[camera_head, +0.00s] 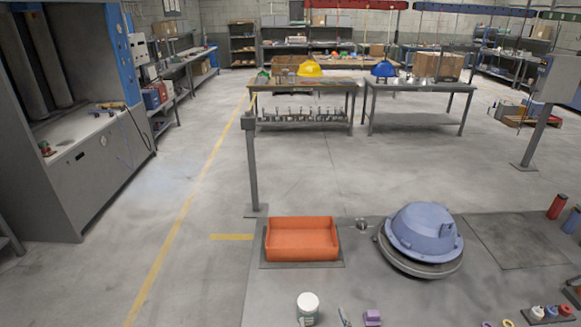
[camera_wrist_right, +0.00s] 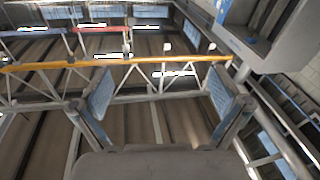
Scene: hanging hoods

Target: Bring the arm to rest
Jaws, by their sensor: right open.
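My right gripper (camera_wrist_right: 160,92) shows in the right wrist view, with its two fingers wide apart and nothing between them. It points up toward the ceiling beams and the yellow crane rail (camera_wrist_right: 130,62). I make out neither arm clearly in the head view, and my left gripper is not in view. The workbench (camera_head: 350,290) in front of me carries an orange tray (camera_head: 302,252), which looks empty, and a blue hood (camera_head: 424,230) on a round grey base (camera_head: 420,268).
A white-lidded jar (camera_head: 308,306) and a purple block (camera_head: 372,317) are at the bench's near edge. Small coloured parts and red cylinders (camera_head: 557,206) stand at the right. Farther tables hold a yellow hood (camera_head: 309,69) and a blue one (camera_head: 384,69). Open floor lies between.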

